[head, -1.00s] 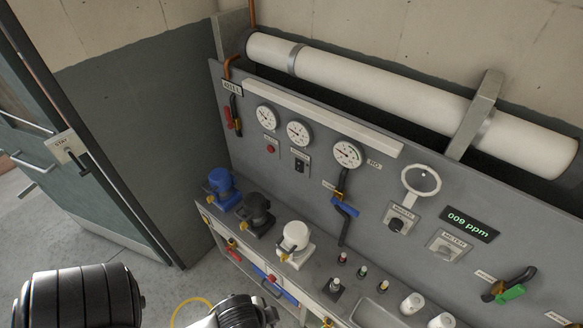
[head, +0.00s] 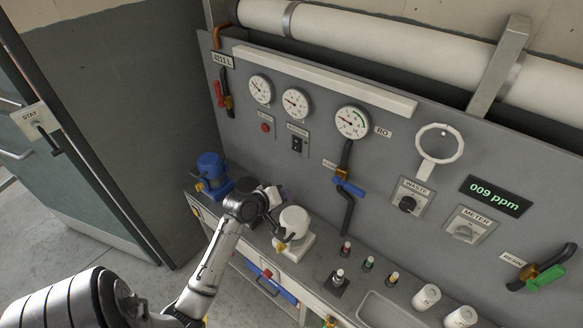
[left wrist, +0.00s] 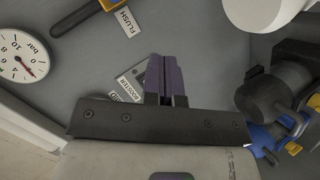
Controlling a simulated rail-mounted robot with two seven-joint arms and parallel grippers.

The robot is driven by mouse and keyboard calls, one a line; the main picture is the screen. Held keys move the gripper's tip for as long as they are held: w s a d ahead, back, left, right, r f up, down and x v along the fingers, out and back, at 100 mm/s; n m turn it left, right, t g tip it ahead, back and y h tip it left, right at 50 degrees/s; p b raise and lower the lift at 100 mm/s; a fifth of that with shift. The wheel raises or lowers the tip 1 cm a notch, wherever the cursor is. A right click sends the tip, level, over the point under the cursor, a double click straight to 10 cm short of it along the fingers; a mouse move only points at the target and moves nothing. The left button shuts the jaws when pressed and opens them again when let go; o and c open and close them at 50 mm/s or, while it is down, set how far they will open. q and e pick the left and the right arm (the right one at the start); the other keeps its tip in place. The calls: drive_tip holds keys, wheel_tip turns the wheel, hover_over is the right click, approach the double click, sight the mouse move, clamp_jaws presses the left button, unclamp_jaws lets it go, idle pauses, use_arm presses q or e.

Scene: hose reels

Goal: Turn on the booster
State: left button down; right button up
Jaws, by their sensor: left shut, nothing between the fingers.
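The booster switch (head: 297,144) is a dark rocker on a light plate, on the grey panel below the middle gauge. Its label plate (left wrist: 129,88) shows tilted in the left wrist view, just left of the fingers. The rocker itself is hidden there or cannot be made out. My left gripper (head: 281,193) is in front of the panel, below the switch, among the pumps on the bench. Its purple fingers (left wrist: 167,78) are shut and empty, pointing at the panel. I see no contact with the switch. My right gripper is not in view.
Blue (head: 211,172) and white (head: 293,225) pumps stand on the bench; a black one is partly behind my left arm. A red button (head: 265,128) is left of the switch. A blue-handled valve (head: 349,186) is to its right. Gauges (head: 295,103) hang above.

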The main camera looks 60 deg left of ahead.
use_arm(q)
drive_tip(key=a+n+t+y+b, duration=0.3)
drive_tip(key=a+n, duration=0.5)
drive_tip(key=a, duration=0.4)
drive_tip(key=shift+a+r+n+y+b, duration=0.25)
drive_tip(key=shift+r+n+y+b, duration=0.05)
drive_tip(key=shift+y, duration=0.1)
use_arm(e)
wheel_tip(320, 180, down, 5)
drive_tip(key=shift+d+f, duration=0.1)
use_arm(q)
drive_tip(key=shift+w, duration=0.2)
approach(296, 149)
drive_tip(key=x, duration=0.7)
drive_tip(key=shift+w+a+f, duration=0.15)
drive_tip(key=shift+w+a, duration=0.05)
drive_tip(key=shift+w, duration=0.05)
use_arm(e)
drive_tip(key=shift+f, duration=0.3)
